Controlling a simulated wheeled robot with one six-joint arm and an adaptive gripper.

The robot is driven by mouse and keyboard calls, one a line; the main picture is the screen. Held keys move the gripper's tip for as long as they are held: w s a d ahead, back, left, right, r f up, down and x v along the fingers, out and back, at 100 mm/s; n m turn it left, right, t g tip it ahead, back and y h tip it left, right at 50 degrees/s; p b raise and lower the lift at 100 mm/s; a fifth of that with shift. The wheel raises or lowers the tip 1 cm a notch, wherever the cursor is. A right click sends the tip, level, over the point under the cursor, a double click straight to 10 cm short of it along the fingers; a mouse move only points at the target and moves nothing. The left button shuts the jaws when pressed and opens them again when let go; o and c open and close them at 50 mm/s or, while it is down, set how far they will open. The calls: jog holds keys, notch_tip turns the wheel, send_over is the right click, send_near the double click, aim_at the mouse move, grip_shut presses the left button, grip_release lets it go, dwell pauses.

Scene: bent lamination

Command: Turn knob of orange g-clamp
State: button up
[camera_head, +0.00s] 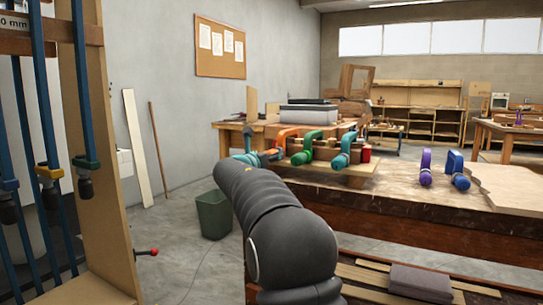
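The orange g-clamp (286,137) is at the left end of a row of clamps on the workbench, its frame partly hidden by neighbouring parts. An orange piece also shows lower left of it, by a teal part near the end of my arm. I cannot make out its knob clearly. A green clamp (308,149) and a teal clamp (345,150) stand to its right around the wooden lamination. My dark arm reaches up from the bottom middle towards the left of the orange clamp.
The workbench (400,205) fills the right, with two purple and blue clamps (426,167) and a board (507,187) on it. A green bin (213,215) stands on the floor left of my arm. A rack (112,150) with hanging clamps is close at left.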

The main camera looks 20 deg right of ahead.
jog(key=shift+w+d, duration=0.3)
jog(key=shift+d, duration=0.1)
jog(key=c, duration=1.2)
jog(key=shift+o, duration=0.2)
jog(key=shift+f+m, duration=0.1)
jog(key=shift+m, duration=0.3)
